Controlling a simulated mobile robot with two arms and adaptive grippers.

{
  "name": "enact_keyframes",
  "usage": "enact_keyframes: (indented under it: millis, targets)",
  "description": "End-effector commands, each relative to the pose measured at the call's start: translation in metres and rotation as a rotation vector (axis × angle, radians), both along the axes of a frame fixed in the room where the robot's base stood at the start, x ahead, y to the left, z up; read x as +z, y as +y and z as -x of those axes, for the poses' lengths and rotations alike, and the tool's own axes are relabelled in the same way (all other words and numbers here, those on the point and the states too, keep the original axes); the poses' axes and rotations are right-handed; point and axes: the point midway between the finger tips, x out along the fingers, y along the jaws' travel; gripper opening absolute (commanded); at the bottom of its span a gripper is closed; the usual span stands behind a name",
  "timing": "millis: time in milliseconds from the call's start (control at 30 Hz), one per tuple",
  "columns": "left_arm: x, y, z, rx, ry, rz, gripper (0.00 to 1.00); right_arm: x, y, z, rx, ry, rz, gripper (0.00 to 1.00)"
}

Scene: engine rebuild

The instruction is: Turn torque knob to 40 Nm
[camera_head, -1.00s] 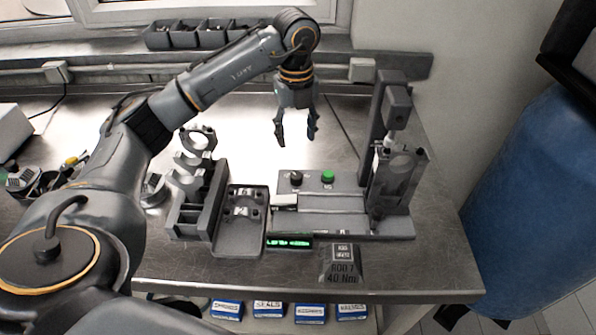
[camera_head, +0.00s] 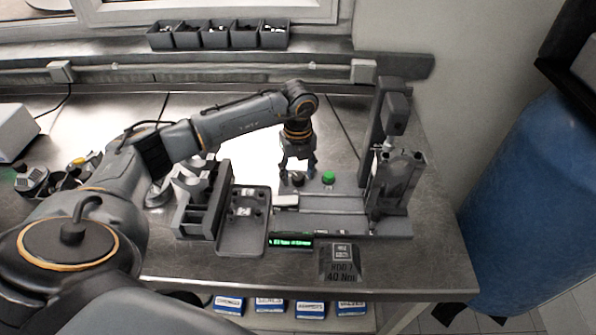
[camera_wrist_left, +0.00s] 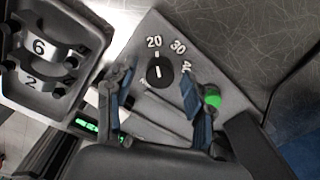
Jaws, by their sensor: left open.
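The black torque knob (camera_wrist_left: 160,72) sits on the grey fixture plate between the labels 20, 30 and a partly covered one starting with 4. Its white mark points towards 20. In the head view the knob (camera_head: 297,179) is partly hidden by my left gripper (camera_head: 298,174). My left gripper is open, pointing down, with one finger on each side of the knob in the left wrist view (camera_wrist_left: 158,74); I cannot tell whether they touch it. A sign (camera_head: 341,264) at the bench front reads 40 Nm. My right gripper is not in view.
A green button (camera_head: 328,178) is close beside the knob, partly behind one finger in the wrist view. The press column (camera_head: 378,140) stands right of it. A numbered tray (camera_head: 243,238) lies to the left. A small lit display (camera_head: 291,241) is in front.

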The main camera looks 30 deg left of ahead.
Motion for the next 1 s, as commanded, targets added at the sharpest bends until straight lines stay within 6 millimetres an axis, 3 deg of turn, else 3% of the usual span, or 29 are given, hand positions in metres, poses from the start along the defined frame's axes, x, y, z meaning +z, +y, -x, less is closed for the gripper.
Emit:
enact_keyframes:
  millis: [33, 300, 667, 1000]
  targets:
    - [0.000, 0.000, 0.000, 0.000, 0.000, 0.000, 0.53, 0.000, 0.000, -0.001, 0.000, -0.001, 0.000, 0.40]
    - [0.000, 0.000, 0.000, 0.000, 0.000, 0.000, 0.00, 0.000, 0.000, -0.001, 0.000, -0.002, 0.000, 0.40]
    - [0.000, 0.000, 0.000, -0.050, -0.002, 0.001, 0.00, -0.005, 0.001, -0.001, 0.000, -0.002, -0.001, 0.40]
    - [-0.002, 0.000, -0.001, -0.289, -0.002, 0.000, 0.00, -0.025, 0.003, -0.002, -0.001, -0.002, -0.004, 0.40]
